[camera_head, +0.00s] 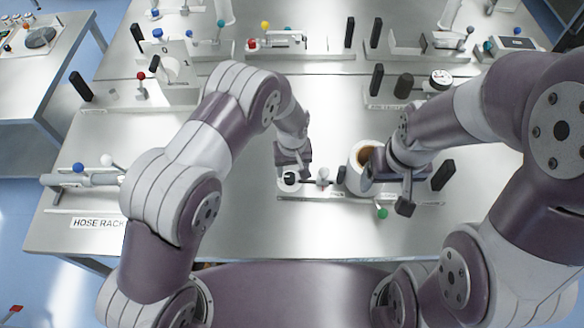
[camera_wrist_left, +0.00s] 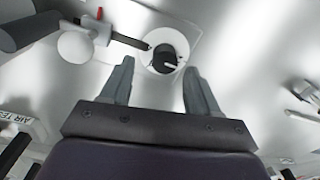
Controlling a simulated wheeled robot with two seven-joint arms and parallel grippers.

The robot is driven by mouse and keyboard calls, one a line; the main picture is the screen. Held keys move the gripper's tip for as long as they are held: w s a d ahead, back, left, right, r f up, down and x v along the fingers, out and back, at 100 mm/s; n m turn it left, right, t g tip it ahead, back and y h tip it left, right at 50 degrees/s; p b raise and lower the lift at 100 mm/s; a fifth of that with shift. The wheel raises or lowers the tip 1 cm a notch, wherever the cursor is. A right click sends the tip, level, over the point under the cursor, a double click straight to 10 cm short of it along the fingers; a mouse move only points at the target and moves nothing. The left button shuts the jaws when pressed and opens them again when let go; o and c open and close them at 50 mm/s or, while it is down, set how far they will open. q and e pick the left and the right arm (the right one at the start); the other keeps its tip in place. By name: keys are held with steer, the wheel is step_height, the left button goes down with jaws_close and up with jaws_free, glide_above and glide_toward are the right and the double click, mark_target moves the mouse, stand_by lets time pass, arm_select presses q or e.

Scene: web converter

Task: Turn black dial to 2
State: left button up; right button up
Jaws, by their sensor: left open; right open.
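The black dial (camera_wrist_left: 163,58) sits on a round white disc in the left wrist view, with a pale pointer mark on it. Any numbers around it are too small to read. In the head view the dial (camera_head: 290,179) shows at the front middle of the table, just below my left gripper (camera_head: 293,163). In the left wrist view my left gripper (camera_wrist_left: 159,68) is open, its two fingers apart on either side of the dial's near side; I cannot tell whether they touch it. My right gripper (camera_head: 392,185) is open over the right part of the same fixture.
A white cylinder with a brown inside (camera_head: 356,178) stands right of the dial, close to my right gripper. A red-tipped lever (camera_wrist_left: 99,14) is left of the dial in the wrist view. A hose rack (camera_head: 80,180) is at left. Several fixtures line the back.

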mark_target(290, 177)
arm_select(q)
steer(key=f, duration=0.1)
steer(key=a+f, duration=0.1)
steer(key=shift+w+a+f+p, duration=0.1)
steer(key=shift+w+f+p, duration=0.1)
steer(key=shift+f+p, duration=0.15)
steer(key=shift+f, duration=0.35)
steer(key=shift+s+d+f, duration=0.1)
steer(key=shift+s+d, duration=0.1)
steer(key=shift+d, duration=0.2)
steer(key=shift+w+a, duration=0.1)
steer(key=shift+a, duration=0.15)
steer(key=c, duration=1)
steer(key=shift+c, duration=0.2)
arm_select(e)
steer(key=shift+a+r, duration=0.5)
steer(key=shift+r, duration=0.2)
arm_select(q)
steer(key=shift+f, duration=0.1)
arm_select(e)
steer(key=shift+f, duration=0.15)
